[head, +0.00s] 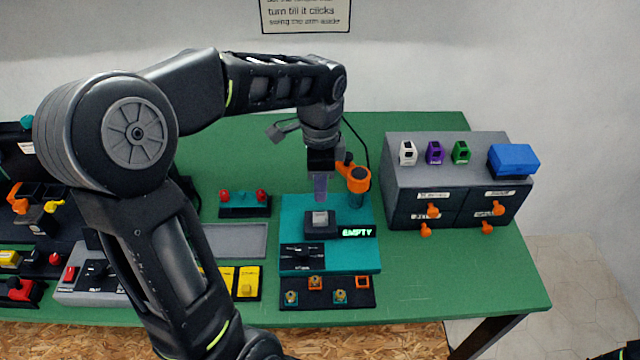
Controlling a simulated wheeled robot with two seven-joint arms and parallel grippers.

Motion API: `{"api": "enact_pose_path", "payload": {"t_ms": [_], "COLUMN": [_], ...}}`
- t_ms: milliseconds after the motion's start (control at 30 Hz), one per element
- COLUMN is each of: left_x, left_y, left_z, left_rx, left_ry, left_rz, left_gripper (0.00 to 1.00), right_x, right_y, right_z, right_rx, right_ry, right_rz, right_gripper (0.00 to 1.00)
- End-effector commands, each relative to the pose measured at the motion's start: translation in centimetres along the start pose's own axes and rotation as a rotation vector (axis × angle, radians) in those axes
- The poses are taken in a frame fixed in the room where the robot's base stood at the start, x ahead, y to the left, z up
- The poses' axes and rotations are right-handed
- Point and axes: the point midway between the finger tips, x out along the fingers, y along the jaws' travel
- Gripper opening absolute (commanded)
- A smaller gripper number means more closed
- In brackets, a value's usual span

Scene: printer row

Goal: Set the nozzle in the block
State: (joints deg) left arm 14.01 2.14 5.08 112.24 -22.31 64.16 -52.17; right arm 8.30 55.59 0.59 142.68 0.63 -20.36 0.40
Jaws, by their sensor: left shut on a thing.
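The block (320,222) is a small dark piece with a light grey top, on a teal stand (290,240) whose display (357,232) reads EMPTY. My left gripper (320,198) points straight down just above the block, apart from it as far as I can tell. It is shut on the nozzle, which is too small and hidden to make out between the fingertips. A dark rack (327,304) in front of the stand holds small brass-and-teal nozzles (340,296) and orange-edged square places. My right gripper is out of view.
An orange-capped post (358,180) stands close right of my left gripper. A grey drawer cabinet (394,185) with a blue box (513,160) is farther right. A grey tray (235,240) and yellow pieces (248,280) lie left. The green table (455,280) is clear at front right.

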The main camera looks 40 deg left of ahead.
Motion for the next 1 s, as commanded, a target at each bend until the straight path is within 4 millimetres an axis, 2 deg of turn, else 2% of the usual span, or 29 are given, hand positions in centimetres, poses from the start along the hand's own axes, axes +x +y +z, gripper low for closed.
{"api": "enact_pose_path", "payload": {"t_ms": [900,1000], "left_x": [5.9,5.5], "left_y": [0.0,0.0], "left_z": [0.0,0.0], "left_rx": [-0.001,-0.001], "left_ry": [0.0,0.0], "left_rz": [0.0,0.0], "left_gripper": [0.0,0.0], "right_x": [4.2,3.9], "right_y": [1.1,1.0], "right_z": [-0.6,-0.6], "right_rx": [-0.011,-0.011], "right_ry": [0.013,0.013], "right_rz": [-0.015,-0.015], "right_gripper": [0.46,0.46]}}
